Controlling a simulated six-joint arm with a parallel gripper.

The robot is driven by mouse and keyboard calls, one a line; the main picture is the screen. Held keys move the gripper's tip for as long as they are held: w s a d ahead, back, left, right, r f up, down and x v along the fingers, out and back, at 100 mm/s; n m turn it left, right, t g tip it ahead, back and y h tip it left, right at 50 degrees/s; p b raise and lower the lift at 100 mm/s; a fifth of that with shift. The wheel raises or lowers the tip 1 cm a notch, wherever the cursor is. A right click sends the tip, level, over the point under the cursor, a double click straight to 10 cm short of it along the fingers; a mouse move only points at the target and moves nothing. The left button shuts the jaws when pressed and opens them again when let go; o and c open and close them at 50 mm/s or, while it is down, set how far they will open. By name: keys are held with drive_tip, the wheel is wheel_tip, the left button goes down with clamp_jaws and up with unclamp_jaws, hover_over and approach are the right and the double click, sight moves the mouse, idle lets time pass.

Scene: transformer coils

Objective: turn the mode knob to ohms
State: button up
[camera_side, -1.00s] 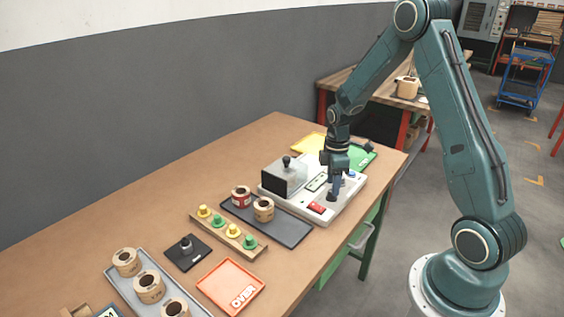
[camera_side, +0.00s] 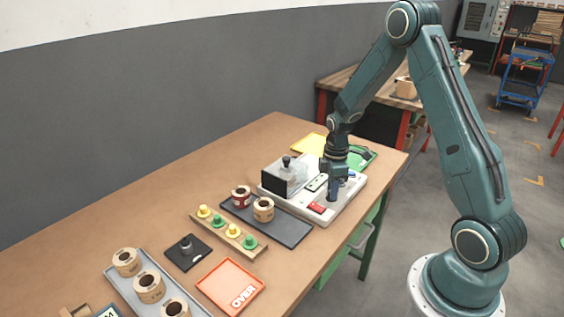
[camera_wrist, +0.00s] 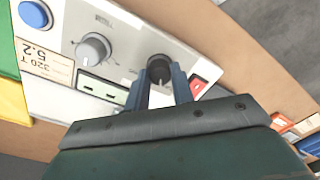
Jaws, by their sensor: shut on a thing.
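My gripper (camera_wrist: 159,88) points down at the light grey test unit (camera_side: 346,198) and is shut on a dark round knob (camera_wrist: 158,66), one finger on each side of it. I cannot read the marks around this knob or tell which mode it points at. In the side view my gripper (camera_side: 333,197) covers the knob. A second, grey knob (camera_wrist: 92,49) with a pale pointer line sits to the left on the panel in the wrist view, untouched.
On the unit are a blue button (camera_wrist: 35,14), a red switch (camera_side: 317,208) and a clear-covered box (camera_side: 285,177). A dark tray (camera_side: 285,230) with two coils lies beside it. A yellow mat (camera_side: 308,144) and green mat (camera_side: 362,158) lie behind.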

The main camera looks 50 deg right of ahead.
drive_tip(key=shift+m, duration=0.4)
drive_tip(key=m, duration=1.1)
drive_tip(key=shift+s, duration=0.1)
idle(0.4)
drive_tip(key=o, duration=1)
drive_tip(key=shift+r, duration=0.1)
wheel_tip(320, 180, up, 14)
drive_tip(key=shift+d, duration=0.25)
